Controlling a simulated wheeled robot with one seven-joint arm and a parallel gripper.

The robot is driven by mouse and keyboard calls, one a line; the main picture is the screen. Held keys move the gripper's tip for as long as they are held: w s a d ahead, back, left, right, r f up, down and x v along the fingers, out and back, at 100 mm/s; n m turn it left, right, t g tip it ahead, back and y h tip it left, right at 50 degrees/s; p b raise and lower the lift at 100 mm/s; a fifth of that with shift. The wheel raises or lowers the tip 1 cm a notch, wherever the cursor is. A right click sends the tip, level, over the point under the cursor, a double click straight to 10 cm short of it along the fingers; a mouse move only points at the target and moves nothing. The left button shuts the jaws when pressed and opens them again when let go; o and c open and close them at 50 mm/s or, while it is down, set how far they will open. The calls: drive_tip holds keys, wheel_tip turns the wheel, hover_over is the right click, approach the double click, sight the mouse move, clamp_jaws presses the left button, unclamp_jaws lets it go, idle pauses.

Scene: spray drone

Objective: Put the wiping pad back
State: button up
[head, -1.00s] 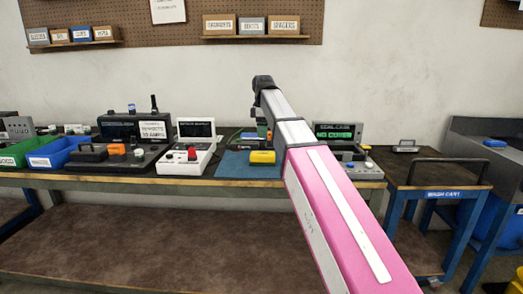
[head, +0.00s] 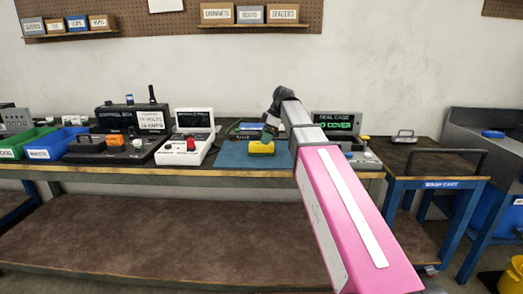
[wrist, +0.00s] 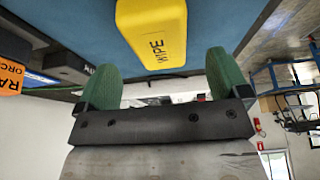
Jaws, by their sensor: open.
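The wiping pad is a yellow block (head: 260,147) lying on the blue mat (head: 228,156) on the workbench. In the wrist view the pad (wrist: 152,32), marked WIPE, shows upside down at the top. My gripper (head: 270,130) is over the pad in the head view, partly hidden by my arm. In the wrist view the two green fingers of my gripper (wrist: 164,62) are spread wide, with the near end of the pad in line with the gap between them. The fingers do not grip the pad.
A white tester (head: 190,150) and a black control box (head: 130,120) stand left of the mat. A case with a green-lit display (head: 336,124) stands right of it, behind my arm. Green (head: 15,150) and blue (head: 52,152) bins sit at the left. A blue cart (head: 440,184) stands at the right.

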sight(261, 145)
drive_tip(key=shift+x, duration=2.55)
drive_tip(key=shift+f, duration=0.2)
drive_tip(key=c, duration=1.1)
drive_tip(key=shift+o, duration=0.2)
drive_tip(key=shift+r, duration=0.2)
